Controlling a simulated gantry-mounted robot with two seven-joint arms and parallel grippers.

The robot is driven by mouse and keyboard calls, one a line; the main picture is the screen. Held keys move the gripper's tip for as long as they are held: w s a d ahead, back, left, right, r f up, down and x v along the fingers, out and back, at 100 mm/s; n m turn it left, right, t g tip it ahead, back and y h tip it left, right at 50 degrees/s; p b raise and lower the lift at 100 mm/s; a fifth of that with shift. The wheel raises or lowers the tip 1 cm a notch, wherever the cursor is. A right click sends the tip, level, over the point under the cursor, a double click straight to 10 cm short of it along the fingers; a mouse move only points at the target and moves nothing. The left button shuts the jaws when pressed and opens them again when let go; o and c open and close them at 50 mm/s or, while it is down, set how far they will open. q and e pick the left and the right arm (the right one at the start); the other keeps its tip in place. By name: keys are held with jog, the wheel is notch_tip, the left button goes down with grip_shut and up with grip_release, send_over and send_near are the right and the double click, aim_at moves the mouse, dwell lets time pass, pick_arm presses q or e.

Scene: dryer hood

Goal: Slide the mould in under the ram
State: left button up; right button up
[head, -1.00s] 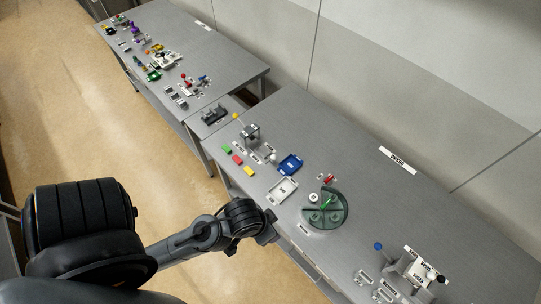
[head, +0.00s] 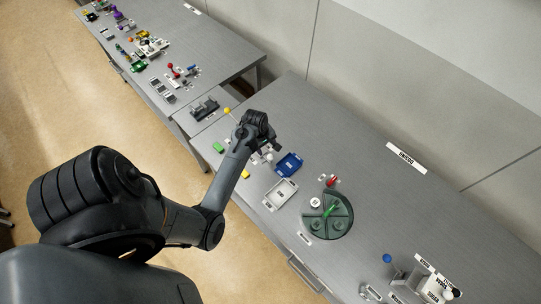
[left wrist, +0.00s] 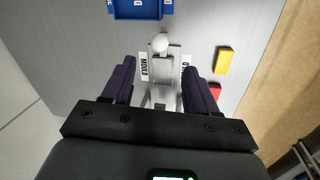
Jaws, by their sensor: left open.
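In the left wrist view the mould (left wrist: 163,68) looks like a grey block with a white ball knob (left wrist: 160,42) at its far end. It lies on a light grey track between two printed labels, one reading MOULD. My left gripper (left wrist: 160,72) is open and empty above it, one dark finger on each side; I cannot tell how high. In the head view my left gripper (head: 262,135) covers most of the press, so the ram is hidden. The white knob (head: 268,157) and a yellow ball (head: 227,110) show beside it. My right gripper is not in view.
A blue tray (head: 289,164) and a white tray (head: 280,194) lie near the press. Green (head: 218,148) and yellow (head: 246,174) blocks sit by the front edge. A round green divided dish (head: 327,228) stands further right.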

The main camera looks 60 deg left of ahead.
aim_at(270, 156)
pick_arm(q)
jog(key=f, duration=0.3)
jog(key=w+f, duration=0.1)
jog(key=f, duration=0.2)
jog(key=w+f, duration=0.1)
jog(key=f, duration=0.2)
jog(key=shift+a+f+b, duration=0.1)
jog(key=shift+f+b, duration=0.2)
jog(key=shift+f, duration=0.1)
jog(key=shift+c, duration=0.4)
grip_shut()
